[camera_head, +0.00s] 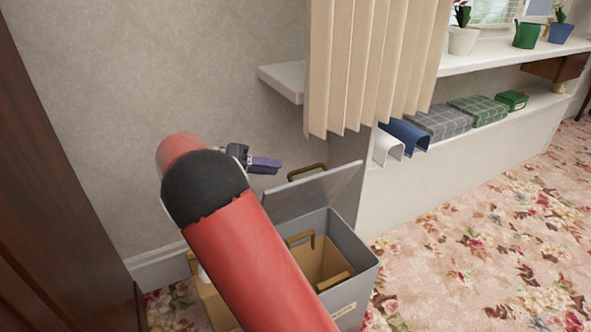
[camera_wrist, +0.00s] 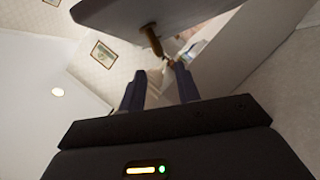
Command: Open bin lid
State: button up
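The grey bin (camera_head: 352,287) stands on the floor by the wall. Its grey lid (camera_head: 312,193) is raised and tilted up at the back, so the tan inside (camera_head: 318,262) shows. A brown handle (camera_head: 307,172) is on the lid's upper side. My gripper (camera_head: 265,165) is left of the lid, apart from it and partly hidden behind my red arm. In the wrist view its two fingers (camera_wrist: 160,82) are spread with nothing held between them. The lid (camera_wrist: 125,12) and its brown handle (camera_wrist: 151,38) show above the fingertips there.
A pleated curtain (camera_head: 370,65) hangs close behind the bin. A white shelf unit (camera_head: 480,165) with boxes and plants runs to the right. A tan container (camera_head: 215,300) stands left of the bin, partly hidden by my arm. Dark wood (camera_head: 50,180) borders the left. Carpet (camera_head: 480,255) is clear at right.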

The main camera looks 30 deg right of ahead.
aim_at(301, 193)
jog(key=x, duration=0.7)
jog(key=shift+d, duration=0.3)
grip_shut()
